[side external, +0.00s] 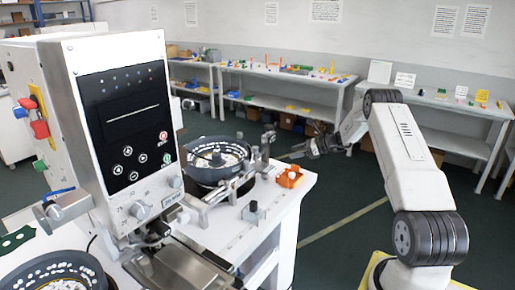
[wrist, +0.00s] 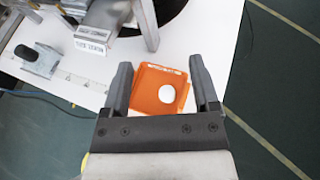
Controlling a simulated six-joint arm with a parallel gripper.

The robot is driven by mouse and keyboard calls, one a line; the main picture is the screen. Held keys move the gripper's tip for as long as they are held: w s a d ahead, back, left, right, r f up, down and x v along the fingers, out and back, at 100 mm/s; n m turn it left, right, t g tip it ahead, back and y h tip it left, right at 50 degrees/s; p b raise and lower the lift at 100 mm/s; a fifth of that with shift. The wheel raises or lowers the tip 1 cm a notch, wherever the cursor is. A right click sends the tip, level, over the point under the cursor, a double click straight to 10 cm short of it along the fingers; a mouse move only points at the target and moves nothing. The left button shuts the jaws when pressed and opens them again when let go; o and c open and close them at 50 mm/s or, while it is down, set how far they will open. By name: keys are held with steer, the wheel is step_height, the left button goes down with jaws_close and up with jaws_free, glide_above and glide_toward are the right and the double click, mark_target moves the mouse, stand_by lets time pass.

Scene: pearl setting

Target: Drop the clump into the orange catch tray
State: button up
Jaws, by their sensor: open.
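The orange catch tray (side external: 288,183) sits at the right edge of the white table, and it also shows in the wrist view (wrist: 147,84). A white, rounded piece (wrist: 166,93), which looks like the clump, lies inside the tray, right of its middle. My gripper (wrist: 160,68) is open and empty, with its two fingers appearing either side of the tray in the wrist view. In the side view my gripper (side external: 299,149) is above and slightly right of the tray, apart from it. The clump is too small to make out clearly in the side view.
A round dark bowl feeder (side external: 217,158) with white pieces stands left of the tray, with metal fittings beside it. A tall control cabinet (side external: 122,120) stands at the left. A small dark clamp-like block (wrist: 38,62) is on the table. Open floor lies right of the table.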

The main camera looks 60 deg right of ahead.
steer(key=s+d+r, duration=0.1)
steer(key=s+r, duration=0.2)
steer(key=r, duration=0.5)
steer(key=shift+d+r, duration=0.15)
steer(key=shift+r, duration=0.1)
steer(key=a+f+n+g, duration=0.2)
steer(key=a+n+g, duration=0.35)
steer(key=a, duration=0.75)
steer(key=a+f+n+g, duration=0.25)
steer(key=a+n, duration=0.55)
steer(key=a, duration=0.5)
steer(key=s+a+f+n+g+h, duration=0.1)
steer(key=s+a+n+h, duration=0.4)
steer(key=s+a+n, duration=0.8)
steer(key=a+n, duration=0.3)
steer(key=n, duration=0.2)
steer(key=shift+s+a+g, duration=0.4)
